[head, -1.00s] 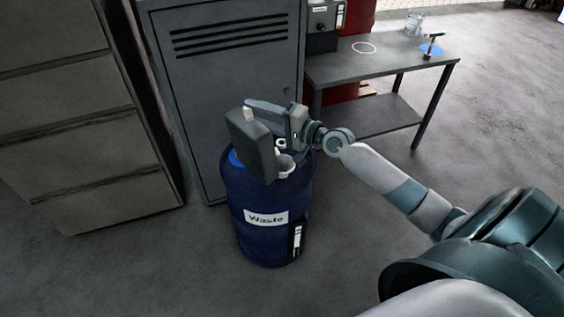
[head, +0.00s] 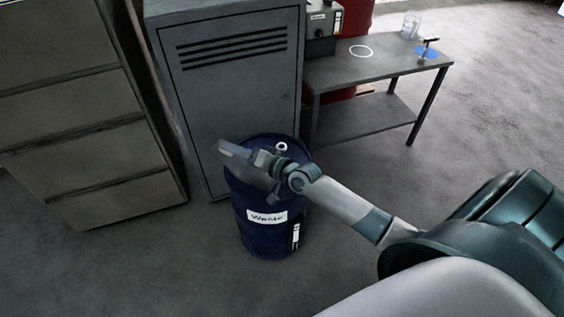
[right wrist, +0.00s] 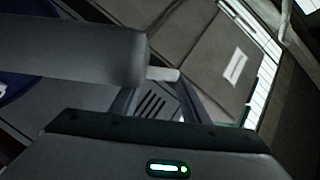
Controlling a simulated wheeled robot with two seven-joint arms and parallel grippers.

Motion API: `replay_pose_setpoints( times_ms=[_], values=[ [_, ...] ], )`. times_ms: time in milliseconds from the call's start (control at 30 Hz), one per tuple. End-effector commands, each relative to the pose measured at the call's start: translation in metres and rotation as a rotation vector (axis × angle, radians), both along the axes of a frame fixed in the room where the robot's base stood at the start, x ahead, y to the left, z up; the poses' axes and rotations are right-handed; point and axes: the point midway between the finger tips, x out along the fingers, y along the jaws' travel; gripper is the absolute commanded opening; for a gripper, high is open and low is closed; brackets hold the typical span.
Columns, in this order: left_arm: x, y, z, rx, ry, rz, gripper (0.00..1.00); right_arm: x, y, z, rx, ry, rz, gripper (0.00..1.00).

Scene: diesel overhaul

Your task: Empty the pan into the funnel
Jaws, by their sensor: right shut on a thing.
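My right gripper (head: 259,158) is above the blue drum labelled Waste (head: 262,235), shut on the grey pan (head: 243,170). The pan sits at a slant over the drum's left side; its inside cannot be made out. In the right wrist view the pan (right wrist: 70,55) fills the upper left, and its pale handle lies between the fingertips of my gripper (right wrist: 160,82). The funnel cannot be made out in the head view; the pan and gripper cover part of the drum's top. My left gripper is not in view.
A grey vented cabinet (head: 235,90) stands right behind the drum, with a drawer unit (head: 75,120) to the left. A low grey table (head: 385,68) at the back right bears a white ring, a clear jar (head: 410,26) and a small stand. The floor in front is clear.

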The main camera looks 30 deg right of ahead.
Motion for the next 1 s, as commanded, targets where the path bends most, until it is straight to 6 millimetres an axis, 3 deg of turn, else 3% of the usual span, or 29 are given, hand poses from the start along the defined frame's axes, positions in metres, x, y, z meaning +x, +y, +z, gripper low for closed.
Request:
replay_pose_setpoints(
  times_ms=[67, 567, 1000],
  values=[
    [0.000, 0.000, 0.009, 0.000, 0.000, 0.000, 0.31, -0.001, 0.006, 0.002, -0.022, -0.005, -0.001, 0.00],
    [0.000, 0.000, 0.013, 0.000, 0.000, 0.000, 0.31, -0.002, 0.014, -0.006, -0.064, -0.011, -0.001, 0.00],
    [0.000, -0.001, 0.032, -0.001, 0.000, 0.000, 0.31, -0.011, 0.071, -0.066, -0.395, -0.062, -0.001, 0.00]
  ],
)
